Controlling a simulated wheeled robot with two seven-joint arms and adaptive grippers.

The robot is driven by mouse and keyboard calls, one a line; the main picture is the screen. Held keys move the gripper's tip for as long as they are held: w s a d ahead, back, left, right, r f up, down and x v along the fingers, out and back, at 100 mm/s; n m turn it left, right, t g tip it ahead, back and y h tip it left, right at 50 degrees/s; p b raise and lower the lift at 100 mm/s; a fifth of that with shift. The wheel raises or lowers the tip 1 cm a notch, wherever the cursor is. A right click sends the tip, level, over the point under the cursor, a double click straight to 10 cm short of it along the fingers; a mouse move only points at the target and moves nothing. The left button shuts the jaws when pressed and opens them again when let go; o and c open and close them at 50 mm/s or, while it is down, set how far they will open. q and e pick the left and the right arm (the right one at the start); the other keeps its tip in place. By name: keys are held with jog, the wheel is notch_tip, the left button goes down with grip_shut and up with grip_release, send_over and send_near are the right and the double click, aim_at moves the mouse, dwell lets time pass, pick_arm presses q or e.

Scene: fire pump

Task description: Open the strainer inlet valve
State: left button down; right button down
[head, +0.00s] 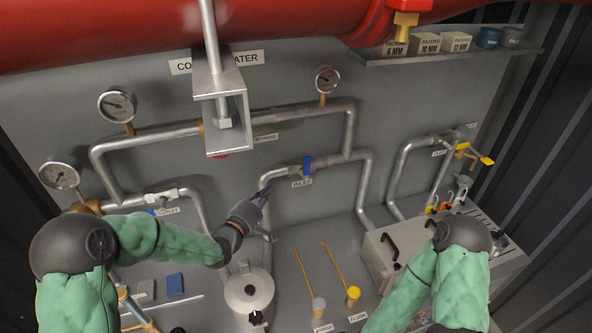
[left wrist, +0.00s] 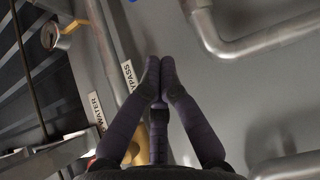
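The strainer inlet valve has a blue handle (head: 308,165) and sits on the middle pipe of the back panel in the head view. The handle stands crosswise to the pipe. Its INLET label (head: 302,183) is just below. My left gripper (head: 266,190) is left of and slightly below the handle, apart from it and empty. In the left wrist view its dark fingers (left wrist: 160,68) meet at the tips. A BYPASS label (left wrist: 132,76) is close beside them. My right arm shows at the lower right of the head view, but its gripper does not show.
The strainer pot (head: 249,293) stands below my left gripper. A steel bracket (head: 222,100) hangs at upper left of the valve. Another blue handle (head: 150,212) is by the OUTLET label. A grey box (head: 385,268) stands at right.

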pick_arm(q)
jog(key=p, duration=0.2)
send_near(307, 170)
jog(key=w+a+r, duration=0.1)
jog(key=w+a, duration=0.2)
jog(key=w, duration=0.2)
jog(key=shift+w+d+r+p, duration=0.15)
jog(key=shift+w+d, duration=0.15)
jog(key=shift+d, duration=0.35)
jog(key=shift+w+d+p, duration=0.15)
jog(key=shift+w+d, duration=0.2)
jog(key=shift+d, duration=0.25)
jog(key=shift+w+d+r+p, duration=0.15)
jog(key=shift+w+d, duration=0.15)
jog(key=shift+d, duration=0.35)
jog(key=shift+f, duration=0.1)
